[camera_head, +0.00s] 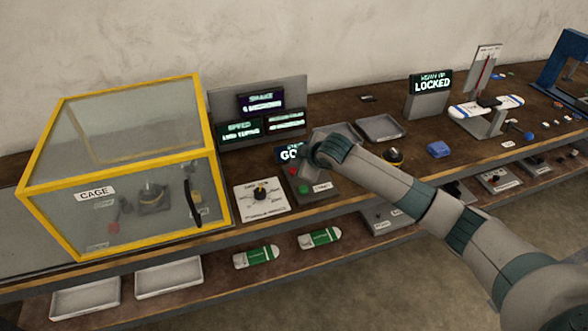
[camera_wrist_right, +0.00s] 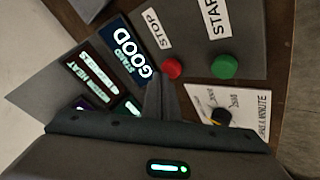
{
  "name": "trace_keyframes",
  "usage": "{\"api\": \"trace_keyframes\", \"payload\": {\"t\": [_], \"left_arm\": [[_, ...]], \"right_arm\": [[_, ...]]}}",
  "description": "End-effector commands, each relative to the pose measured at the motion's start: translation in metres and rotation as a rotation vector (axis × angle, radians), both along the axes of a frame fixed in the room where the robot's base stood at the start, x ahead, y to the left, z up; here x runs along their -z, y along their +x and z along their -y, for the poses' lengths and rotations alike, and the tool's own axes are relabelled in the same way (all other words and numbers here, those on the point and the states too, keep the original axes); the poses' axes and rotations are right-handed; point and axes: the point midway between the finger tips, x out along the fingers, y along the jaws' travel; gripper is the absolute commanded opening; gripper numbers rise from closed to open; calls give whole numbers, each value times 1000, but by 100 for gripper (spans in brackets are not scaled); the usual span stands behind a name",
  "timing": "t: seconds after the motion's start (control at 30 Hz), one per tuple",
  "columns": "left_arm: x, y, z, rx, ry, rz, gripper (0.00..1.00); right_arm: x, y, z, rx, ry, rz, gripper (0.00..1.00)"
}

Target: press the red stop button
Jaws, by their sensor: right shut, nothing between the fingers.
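The red stop button (camera_wrist_right: 172,68) sits on a dark grey panel below a white STOP label (camera_wrist_right: 153,27) in the right wrist view. It is a small red spot in the head view (camera_head: 293,170). The green start button (camera_wrist_right: 224,66) is beside it, and also shows in the head view (camera_head: 303,189). My right gripper (camera_wrist_right: 158,84) is shut and empty, its fingertips close beside the red button in the picture. I cannot tell whether they touch it. In the head view the right gripper (camera_head: 309,158) hangs over the panel and covers part of it. My left gripper is not in view.
A dial card (camera_head: 262,201) lies left of the panel. A yellow-framed cage (camera_head: 120,170) stands further left. Lit displays (camera_head: 262,103) stand behind, one reading GOOD (camera_wrist_right: 132,55). A grey tray (camera_head: 380,128) and a LOCKED sign (camera_head: 431,84) are to the right.

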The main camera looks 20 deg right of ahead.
Motion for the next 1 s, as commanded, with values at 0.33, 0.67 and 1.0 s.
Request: {"api": "trace_keyframes", "payload": {"t": [0.33, 0.67, 1.0], "left_arm": [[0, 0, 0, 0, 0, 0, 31], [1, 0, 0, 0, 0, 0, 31], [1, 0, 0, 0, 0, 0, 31]], "right_arm": [[3, 0, 0, 0, 0, 0, 0], [6, 0, 0, 0, 0, 0, 0], [10, 0, 0, 1, -1, -1, 0]]}}
